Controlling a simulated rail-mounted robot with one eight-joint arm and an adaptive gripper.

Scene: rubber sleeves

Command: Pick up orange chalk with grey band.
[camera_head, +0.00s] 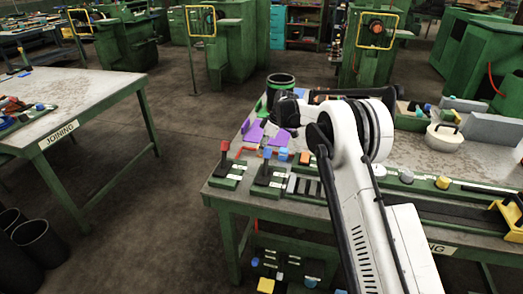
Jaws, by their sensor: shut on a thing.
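My gripper (284,117) is a small dark and white shape at the far end of my white arm, above the left part of the green workbench (225,192). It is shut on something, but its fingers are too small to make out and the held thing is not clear. A small orange piece (305,157) lies on the bench just below and right of my gripper. I cannot tell a grey band on it, nor whether it is the chalk. No other piece can be identified as the orange chalk with grey band.
Purple pieces (254,132), a red-topped block (225,150) and blue-topped pieces (283,153) stand close around my gripper. A dark cylinder (280,86) stands behind. A white round pot (444,138) is at the right. Another table (85,90) is at left, with open floor between.

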